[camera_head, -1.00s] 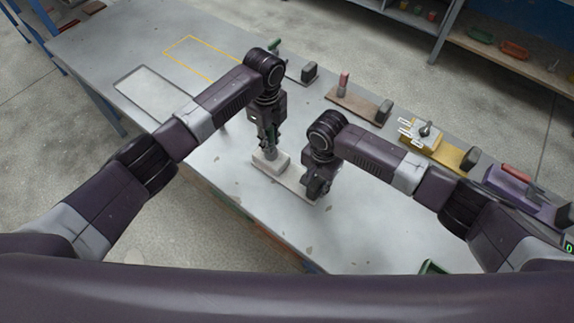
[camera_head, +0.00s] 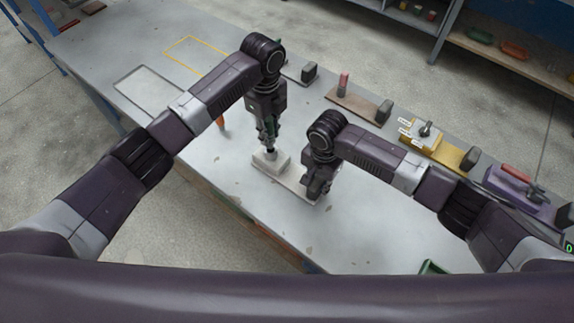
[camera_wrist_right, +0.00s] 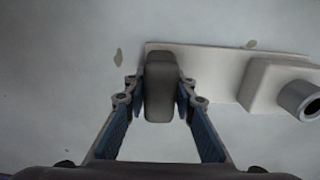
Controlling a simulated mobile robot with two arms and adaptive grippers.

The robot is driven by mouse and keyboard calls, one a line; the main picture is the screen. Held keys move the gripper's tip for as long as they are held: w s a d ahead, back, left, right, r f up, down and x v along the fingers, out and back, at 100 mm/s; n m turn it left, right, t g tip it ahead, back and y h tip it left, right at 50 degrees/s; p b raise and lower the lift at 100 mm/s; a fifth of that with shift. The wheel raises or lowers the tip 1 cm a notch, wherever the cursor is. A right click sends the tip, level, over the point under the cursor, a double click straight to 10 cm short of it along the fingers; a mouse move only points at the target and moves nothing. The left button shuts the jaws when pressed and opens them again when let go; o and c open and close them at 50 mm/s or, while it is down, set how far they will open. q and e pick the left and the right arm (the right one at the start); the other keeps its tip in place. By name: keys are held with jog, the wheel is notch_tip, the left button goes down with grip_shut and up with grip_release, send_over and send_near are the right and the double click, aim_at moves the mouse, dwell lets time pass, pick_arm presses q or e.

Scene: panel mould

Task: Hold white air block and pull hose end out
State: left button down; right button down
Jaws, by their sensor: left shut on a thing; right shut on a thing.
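The white air block (camera_head: 266,161) sits on a pale base plate (camera_head: 295,182). It also shows in the right wrist view (camera_wrist_right: 262,82), with a grey metal port (camera_wrist_right: 303,98) cut by the frame edge. My right gripper (camera_wrist_right: 158,92) is shut on a dark grey upright grip (camera_wrist_right: 159,72) at the plate's end. In the head view my right gripper (camera_head: 314,188) hides that grip. My left gripper (camera_head: 268,138) is above the air block, shut on the hose end (camera_head: 270,150), a small dark piece mostly hidden by its fingers.
A yellow fixture (camera_head: 450,154), a purple fixture (camera_head: 518,191) and a brown board with a red handle (camera_head: 350,96) line the far side. An orange piece (camera_head: 220,124) shows below my left arm.

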aim_at(268, 125)
pick_arm(q)
jog(key=shift+r, duration=1.55)
jog(key=shift+r, duration=0.15)
jog(key=shift+r, duration=1.4)
pick_arm(e)
jog(key=c, duration=1.5)
grip_release()
jog(key=shift+c, duration=0.2)
notch_tip(268, 125, up, 12)
